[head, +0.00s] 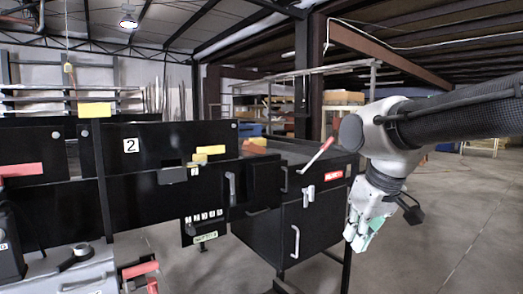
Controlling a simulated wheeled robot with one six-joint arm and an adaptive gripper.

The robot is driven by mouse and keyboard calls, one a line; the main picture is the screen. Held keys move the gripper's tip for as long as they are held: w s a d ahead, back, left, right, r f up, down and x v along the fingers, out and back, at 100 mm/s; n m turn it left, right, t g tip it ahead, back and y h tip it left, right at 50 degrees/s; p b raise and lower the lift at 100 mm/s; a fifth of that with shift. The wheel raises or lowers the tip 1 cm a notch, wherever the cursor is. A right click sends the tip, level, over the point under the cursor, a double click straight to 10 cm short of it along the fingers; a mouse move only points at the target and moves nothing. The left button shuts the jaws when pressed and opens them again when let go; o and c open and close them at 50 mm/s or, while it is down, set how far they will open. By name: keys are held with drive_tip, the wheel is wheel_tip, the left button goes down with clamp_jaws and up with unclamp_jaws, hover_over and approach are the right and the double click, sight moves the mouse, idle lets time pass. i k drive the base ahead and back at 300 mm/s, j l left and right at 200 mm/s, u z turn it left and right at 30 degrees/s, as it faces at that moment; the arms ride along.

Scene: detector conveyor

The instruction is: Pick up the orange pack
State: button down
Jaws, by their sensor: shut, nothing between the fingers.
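A small orange item (258,142), which looks like the orange pack, shows at the back of the dark conveyor housing, above its top edge. Only its upper part is visible; the black front panel hides the rest. My gripper (361,235) hangs at the right, pointing down, in front of and to the right of the black cabinet. It is shut and empty, well apart from the orange item, and shows a teal patch near its fingers.
Yellow blocks (209,151) sit on the panel edge left of the orange item. The black cabinet (312,222) has a red lever (318,156) and protruding handles. A red bar (22,170) is at far left. The floor (450,240) at right is clear.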

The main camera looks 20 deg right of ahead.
sight(247, 145)
drive_tip(key=i+l, duration=0.1)
drive_tip(key=l, duration=0.3)
drive_tip(key=i+l, duration=0.1)
drive_tip(key=l, duration=0.3)
drive_tip(key=i+l, duration=0.1)
drive_tip(key=l, duration=0.35)
drive_tip(key=u, duration=0.35)
drive_tip(key=l+u, duration=0.45)
drive_tip(key=i+l+u, duration=0.1)
drive_tip(key=l+u, duration=0.15)
drive_tip(key=u, duration=0.25)
drive_tip(key=l+u, duration=0.15)
drive_tip(key=l, duration=0.25)
drive_tip(key=k+l+u, duration=0.1)
drive_tip(key=l, duration=0.3)
drive_tip(key=k+l+u, duration=0.15)
drive_tip(key=l, duration=0.25)
drive_tip(key=k+l+u, duration=0.15)
drive_tip(key=l, duration=0.25)
drive_tip(key=l+u, duration=0.1)
drive_tip(key=l, duration=0.25)
drive_tip(key=k, duration=0.05)
